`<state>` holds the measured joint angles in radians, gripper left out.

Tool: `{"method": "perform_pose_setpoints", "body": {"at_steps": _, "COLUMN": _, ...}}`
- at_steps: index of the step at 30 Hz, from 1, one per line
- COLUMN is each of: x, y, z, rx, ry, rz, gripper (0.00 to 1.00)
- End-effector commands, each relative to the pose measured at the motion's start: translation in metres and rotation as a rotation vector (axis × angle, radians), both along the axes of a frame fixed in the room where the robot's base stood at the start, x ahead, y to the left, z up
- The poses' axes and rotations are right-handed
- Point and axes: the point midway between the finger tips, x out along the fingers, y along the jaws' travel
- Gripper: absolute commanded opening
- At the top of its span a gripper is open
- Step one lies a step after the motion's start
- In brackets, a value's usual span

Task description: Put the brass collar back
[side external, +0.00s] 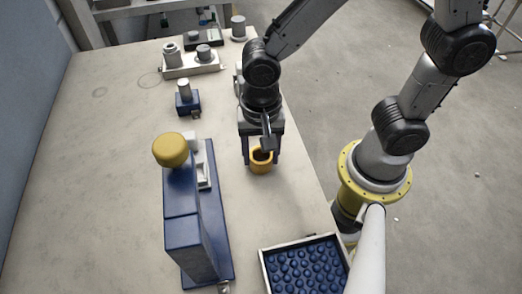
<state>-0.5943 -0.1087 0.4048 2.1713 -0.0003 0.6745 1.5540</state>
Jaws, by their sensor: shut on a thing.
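The brass collar (262,167) is a short yellow-gold ring with a dark opening facing up. It is at the right part of the table (100,200), close to or on the table top; I cannot tell whether it touches. My gripper (262,158) points down from above and is shut on the collar, with its fingers at the collar's sides. A tall blue device (190,220) stands to the left of the collar. A round yellow knob (169,150) sits at its upper end, and a pale grey part is on its right side.
A tray of blue round pieces (264,270) lies at the front right. A small blue block with a grey cylinder (184,87) and a pale block with grey cylinders (190,66) stand farther back. The left of the table is clear.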

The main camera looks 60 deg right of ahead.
Motion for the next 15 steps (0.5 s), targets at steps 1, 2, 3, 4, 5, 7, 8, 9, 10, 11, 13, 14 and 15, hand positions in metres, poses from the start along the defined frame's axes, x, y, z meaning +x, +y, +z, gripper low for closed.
{"method": "perform_pose_setpoints", "body": {"at_steps": 1, "x": -0.0001, "y": -0.0001, "z": -0.0008, "rx": -0.001, "ry": 0.001, "rz": 0.0, "gripper": 0.0}}
{"method": "perform_pose_setpoints", "body": {"at_steps": 2, "x": -0.0001, "y": -0.0001, "z": -0.0012, "rx": -0.001, "ry": 0.001, "rz": 0.0, "gripper": 0.0}}
{"method": "perform_pose_setpoints", "body": {"at_steps": 3, "x": -0.0001, "y": -0.0001, "z": -0.0018, "rx": -0.001, "ry": 0.001, "rz": 0.0, "gripper": 0.0}}
{"method": "perform_pose_setpoints", "body": {"at_steps": 4, "x": -0.0001, "y": -0.0001, "z": -0.0022, "rx": 0.0, "ry": 0.0, "rz": 0.0, "gripper": 0.0}}
{"method": "perform_pose_setpoints", "body": {"at_steps": 5, "x": 0.0, "y": 0.0, "z": -0.0026, "rx": 0.0, "ry": 0.0, "rz": 0.0, "gripper": 0.0}}
{"method": "perform_pose_setpoints", "body": {"at_steps": 7, "x": 0.0001, "y": 0.0001, "z": -0.0035, "rx": 0.0, "ry": 0.0, "rz": 0.0, "gripper": 0.0}}
{"method": "perform_pose_setpoints", "body": {"at_steps": 8, "x": 0.0001, "y": 0.0001, "z": -0.0039, "rx": 0.0, "ry": 0.0, "rz": 0.0, "gripper": 0.0}}
{"method": "perform_pose_setpoints", "body": {"at_steps": 9, "x": 0.0002, "y": 0.0001, "z": -0.0044, "rx": 0.0, "ry": 0.0, "rz": 0.0, "gripper": 0.0}}
{"method": "perform_pose_setpoints", "body": {"at_steps": 10, "x": 0.0002, "y": 0.0001, "z": -0.0048, "rx": 0.0, "ry": 0.0, "rz": 0.0, "gripper": 0.0}}
{"method": "perform_pose_setpoints", "body": {"at_steps": 11, "x": 0.0002, "y": 0.0002, "z": -0.0046, "rx": 0.001, "ry": -0.001, "rz": 0.0, "gripper": 0.64}}
{"method": "perform_pose_setpoints", "body": {"at_steps": 13, "x": 0.0002, "y": 0.0002, "z": -0.0045, "rx": 0.001, "ry": -0.001, "rz": 0.0, "gripper": 0.76}}
{"method": "perform_pose_setpoints", "body": {"at_steps": 14, "x": 0.0002, "y": 0.0001, "z": -0.0045, "rx": 0.001, "ry": -0.001, "rz": 0.0, "gripper": 0.82}}
{"method": "perform_pose_setpoints", "body": {"at_steps": 15, "x": 0.0002, "y": 0.0001, "z": -0.0045, "rx": 0.001, "ry": -0.001, "rz": 0.0, "gripper": 0.89}}
